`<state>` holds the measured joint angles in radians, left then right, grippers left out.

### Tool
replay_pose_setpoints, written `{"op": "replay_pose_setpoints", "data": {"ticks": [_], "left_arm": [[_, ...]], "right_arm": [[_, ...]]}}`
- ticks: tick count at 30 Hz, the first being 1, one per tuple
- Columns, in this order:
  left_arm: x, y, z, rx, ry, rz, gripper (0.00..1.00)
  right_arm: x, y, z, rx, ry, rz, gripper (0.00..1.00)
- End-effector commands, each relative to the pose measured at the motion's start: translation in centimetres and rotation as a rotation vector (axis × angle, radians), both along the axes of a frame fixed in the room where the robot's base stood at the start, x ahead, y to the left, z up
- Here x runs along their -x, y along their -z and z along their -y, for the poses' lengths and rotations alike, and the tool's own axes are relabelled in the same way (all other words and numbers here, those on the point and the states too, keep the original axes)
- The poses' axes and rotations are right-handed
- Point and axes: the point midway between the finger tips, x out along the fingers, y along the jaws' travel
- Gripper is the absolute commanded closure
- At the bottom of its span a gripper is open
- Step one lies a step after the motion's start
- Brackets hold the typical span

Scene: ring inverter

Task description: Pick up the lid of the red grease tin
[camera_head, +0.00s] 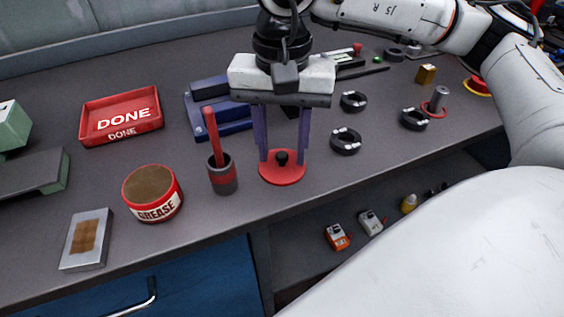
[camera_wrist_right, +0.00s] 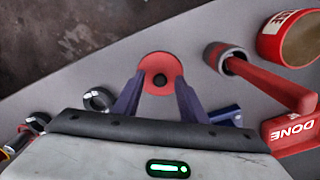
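The red lid (camera_head: 270,177) lies flat on the bench with its black knob (camera_head: 282,158) up; it also shows in the wrist view (camera_wrist_right: 148,63). The red grease tin (camera_head: 155,210) stands open to the left, brown grease showing; part of it is at the upper right of the wrist view (camera_wrist_right: 270,46). My right gripper (camera_head: 283,153) points down over the lid. Its two purple fingers are apart, one on each side of the knob, with nothing between them gripped. Whether the fingertips touch the lid I cannot tell. My left gripper is not in view.
A dark cup (camera_head: 224,181) with a red-handled tool stands close left of the lid. A red DONE tray (camera_head: 121,123) and a blue object (camera_head: 233,128) lie behind. Black rings (camera_head: 346,148) lie to the right. The bench's front edge is just in front of the lid.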

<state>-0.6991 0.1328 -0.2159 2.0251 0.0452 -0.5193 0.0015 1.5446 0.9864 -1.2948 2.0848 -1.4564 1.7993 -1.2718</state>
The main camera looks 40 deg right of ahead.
Motion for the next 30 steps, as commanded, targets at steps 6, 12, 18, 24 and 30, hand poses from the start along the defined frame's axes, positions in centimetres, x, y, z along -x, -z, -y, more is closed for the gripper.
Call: {"op": "replay_pose_setpoints", "data": {"ticks": [6, 12, 18, 24, 30], "left_arm": [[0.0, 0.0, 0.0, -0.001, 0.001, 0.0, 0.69], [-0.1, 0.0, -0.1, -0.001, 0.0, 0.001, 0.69], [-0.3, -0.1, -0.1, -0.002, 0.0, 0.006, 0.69], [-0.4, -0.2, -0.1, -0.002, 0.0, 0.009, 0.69], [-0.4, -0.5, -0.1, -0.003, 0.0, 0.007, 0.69]], "right_arm": [[0.0, 0.3, 0.0, -0.001, 0.0, 0.001, 0.62], [0.0, 0.3, 0.0, -0.001, 0.0, 0.001, 0.87], [0.0, 0.3, 0.0, -0.001, 0.0, 0.001, 1.0], [0.0, -0.1, 0.0, -0.001, 0.0, 0.001, 1.0], [-0.1, -3.4, -0.1, -0.002, 0.0, 0.005, 1.0]]}}
